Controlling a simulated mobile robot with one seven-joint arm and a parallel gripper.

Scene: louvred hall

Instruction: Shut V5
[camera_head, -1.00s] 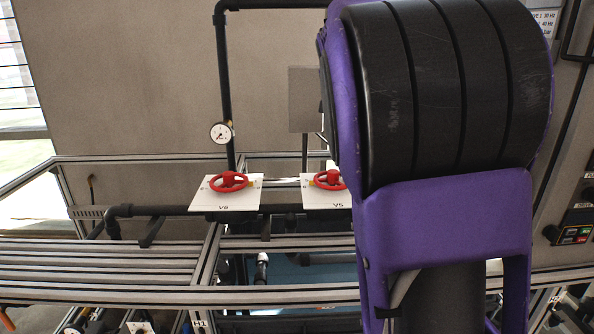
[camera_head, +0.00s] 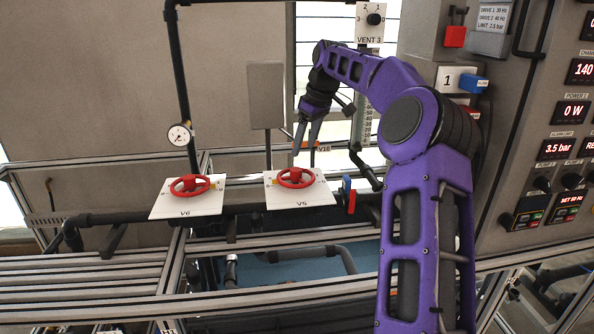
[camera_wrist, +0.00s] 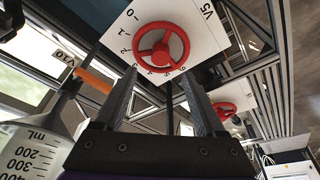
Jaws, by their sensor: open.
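The V5 valve has a red handwheel (camera_head: 296,178) on a white plate (camera_head: 322,196) labelled V5, right of V6 in the head view. In the wrist view its red wheel (camera_wrist: 161,47) shows with spokes and a numbered scale on the plate, ahead of and between the fingers. My gripper (camera_head: 307,146) is above and slightly behind the V5 plate, pointing down, apart from the wheel. In the wrist view the fingers of my gripper (camera_wrist: 160,76) are spread with nothing between them.
The V6 red wheel (camera_head: 190,186) stands left of V5. Blue (camera_head: 347,186) and red levers sit just right of V5. An orange handle (camera_wrist: 95,80) and a graduated container (camera_wrist: 30,150) are near my gripper. A control panel (camera_head: 550,150) stands at right.

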